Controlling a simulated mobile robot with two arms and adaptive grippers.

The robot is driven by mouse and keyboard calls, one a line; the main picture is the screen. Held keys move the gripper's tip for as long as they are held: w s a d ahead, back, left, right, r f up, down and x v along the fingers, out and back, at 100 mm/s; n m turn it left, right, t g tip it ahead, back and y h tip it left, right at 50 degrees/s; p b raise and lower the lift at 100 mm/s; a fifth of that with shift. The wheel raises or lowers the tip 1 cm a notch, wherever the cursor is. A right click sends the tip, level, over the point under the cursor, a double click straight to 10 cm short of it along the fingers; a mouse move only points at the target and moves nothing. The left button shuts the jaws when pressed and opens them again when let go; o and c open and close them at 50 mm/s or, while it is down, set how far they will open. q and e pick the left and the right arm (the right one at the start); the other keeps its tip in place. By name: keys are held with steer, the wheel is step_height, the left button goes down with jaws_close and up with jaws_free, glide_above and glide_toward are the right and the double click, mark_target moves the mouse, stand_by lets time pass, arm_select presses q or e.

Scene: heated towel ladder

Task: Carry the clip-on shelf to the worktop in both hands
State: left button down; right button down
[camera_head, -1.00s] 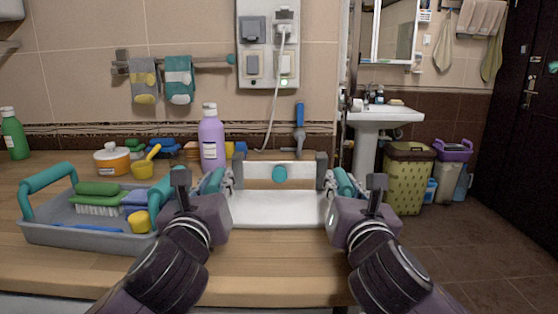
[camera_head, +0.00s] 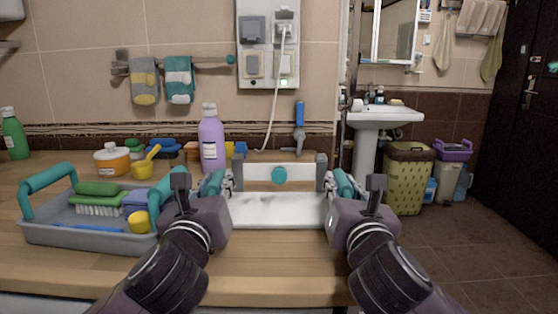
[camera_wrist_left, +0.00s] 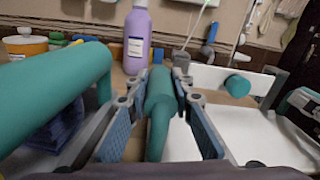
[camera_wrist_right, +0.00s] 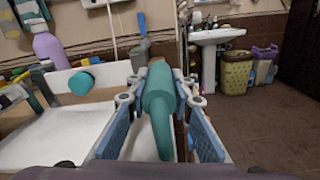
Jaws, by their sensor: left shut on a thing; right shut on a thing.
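The clip-on shelf (camera_head: 277,209) is a white tray with a raised back panel, grey corner brackets, a teal knob (camera_head: 279,176) and a teal handle at each end. It is level at the worktop (camera_head: 255,262); whether it touches the wood I cannot tell. My left gripper (camera_head: 216,182) is shut on the left teal handle, which shows between the blue pads in the left wrist view (camera_wrist_left: 160,110). My right gripper (camera_head: 340,182) is shut on the right teal handle, seen between the pads in the right wrist view (camera_wrist_right: 160,105). The shelf's underside is hidden.
A grey caddy (camera_head: 75,235) with teal handles, brushes and a yellow cup stands close left of my left gripper. A purple bottle (camera_head: 212,140) and a blue-handled tool (camera_head: 299,125) are behind the shelf. The worktop ends just right of my right gripper.

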arm_select(q)
steer(key=shift+f, duration=0.65)
arm_select(e)
steer(key=shift+d+f, duration=0.1)
steer(key=shift+f, duration=0.35)
arm_select(q)
steer(key=c, duration=1.6)
jaws_free()
steer(key=shift+r, duration=0.2)
arm_select(e)
steer(key=c, duration=1.6)
jaws_free()
arm_select(q)
steer(key=shift+r, duration=0.1)
arm_select(e)
steer(key=shift+w+r, duration=0.1)
arm_select(q)
steer(key=shift+o, duration=0.5)
arm_select(e)
steer(key=shift+o, duration=0.5)
